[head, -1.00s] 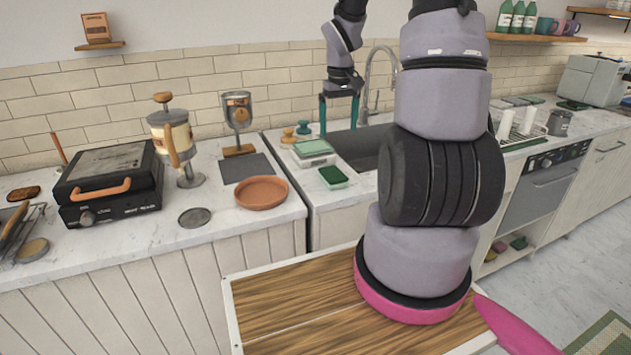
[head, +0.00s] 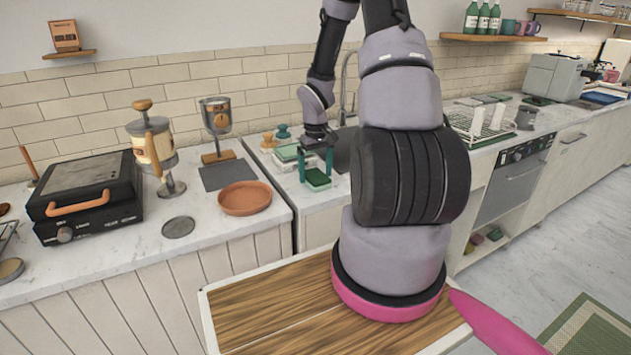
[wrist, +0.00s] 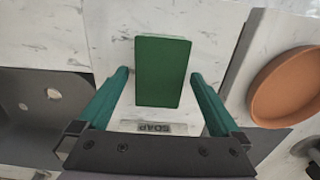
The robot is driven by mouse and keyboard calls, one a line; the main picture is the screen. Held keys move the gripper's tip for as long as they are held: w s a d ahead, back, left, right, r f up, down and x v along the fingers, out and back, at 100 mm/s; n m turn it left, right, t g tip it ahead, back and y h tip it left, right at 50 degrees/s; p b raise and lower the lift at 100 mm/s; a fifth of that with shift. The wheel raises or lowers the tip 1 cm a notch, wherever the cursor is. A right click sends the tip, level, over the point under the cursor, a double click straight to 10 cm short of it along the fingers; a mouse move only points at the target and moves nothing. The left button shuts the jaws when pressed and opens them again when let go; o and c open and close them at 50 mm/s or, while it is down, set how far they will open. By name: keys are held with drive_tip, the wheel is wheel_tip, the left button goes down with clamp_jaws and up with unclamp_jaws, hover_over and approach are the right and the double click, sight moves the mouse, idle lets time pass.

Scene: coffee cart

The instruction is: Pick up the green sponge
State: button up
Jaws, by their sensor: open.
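The green sponge (head: 317,177) lies on the pale counter beside the sink, and my gripper (head: 315,172) is right over it in the head view. In the wrist view the sponge (wrist: 163,72) is a dark green block between and slightly beyond the two teal fingers of my gripper (wrist: 159,74). The fingers are open, one on each side, with a gap to the sponge on both sides. Nothing is held. A plate lettered "SOAP" (wrist: 155,128) shows near the sponge.
The sink (wrist: 40,110) is close on one side of the gripper. A terracotta dish (head: 245,198) stands on the neighbouring counter, across a gap. A pale green-topped box (head: 288,153) and brushes (head: 283,133) stand just behind the sponge.

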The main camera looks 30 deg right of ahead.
sight(316, 175)
drive_tip(key=shift+f, duration=0.9)
drive_tip(key=c, duration=1.4)
drive_tip(key=shift+o, duration=0.2)
wheel_tip(316, 175, up, 10)
drive_tip(key=shift+r, duration=0.1)
